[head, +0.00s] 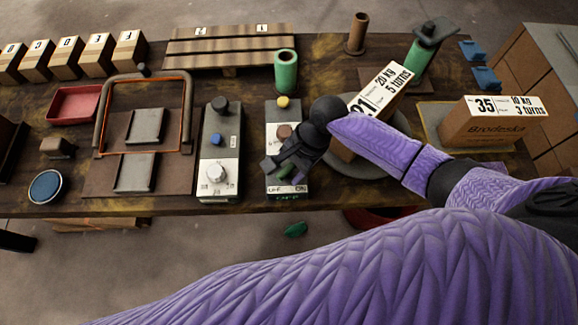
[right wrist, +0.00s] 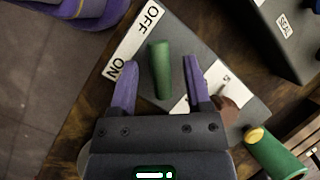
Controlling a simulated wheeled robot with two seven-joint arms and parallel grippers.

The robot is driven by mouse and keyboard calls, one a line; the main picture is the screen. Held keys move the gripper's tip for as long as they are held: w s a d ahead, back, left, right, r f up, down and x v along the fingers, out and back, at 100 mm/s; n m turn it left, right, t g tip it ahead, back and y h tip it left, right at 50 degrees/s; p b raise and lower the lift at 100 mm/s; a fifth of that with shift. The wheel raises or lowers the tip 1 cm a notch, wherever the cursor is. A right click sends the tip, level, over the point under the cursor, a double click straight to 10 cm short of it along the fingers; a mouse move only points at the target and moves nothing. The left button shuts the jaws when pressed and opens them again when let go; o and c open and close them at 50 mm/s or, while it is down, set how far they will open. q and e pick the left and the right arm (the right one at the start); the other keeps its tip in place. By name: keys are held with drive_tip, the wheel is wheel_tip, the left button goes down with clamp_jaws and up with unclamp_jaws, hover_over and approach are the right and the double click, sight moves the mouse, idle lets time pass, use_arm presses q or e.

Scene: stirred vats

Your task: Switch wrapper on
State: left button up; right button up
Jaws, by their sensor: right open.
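I cannot tell which setting the lever is at. My left gripper is not in view.
A labelled carton (head: 377,95) stands on a round grey turntable (head: 365,168), right of the box. Another control box (head: 220,140) with a white knob is close on the left, beside a frame press (head: 143,110). A carton marked 35 (head: 490,126) stands far right.

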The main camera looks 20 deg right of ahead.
clamp_jaws()
drive_tip(key=shift+r+n, duration=0.1)
drive_tip(key=shift+n, duration=0.3)
drive_tip(key=shift+w+n+g+p, duration=0.1)
drive_tip(key=shift+n+g+p, duration=0.5)
drive_tip(key=shift+n, duration=0.4)
drive_tip(key=n+g+h, duration=0.1)
drive_tip(key=n, duration=0.2)
drive_tip(key=shift+w+a+n, duration=0.1)
drive_tip(key=shift+n, duration=0.3)
drive_tip(key=n+g+h, duration=0.1)
drive_tip(key=n, duration=0.2)
drive_tip(key=n+g+h, duration=0.1)
drive_tip(key=n, duration=0.2)
drive_tip(key=shift+a, duration=0.1)
drive_tip(key=n+h, duration=0.2)
drive_tip(key=n, duration=0.3)
drive_tip(key=shift+a+b, duration=0.15)
drive_tip(key=shift+b, duration=0.15)
drive_tip(key=shift+n, duration=0.3)
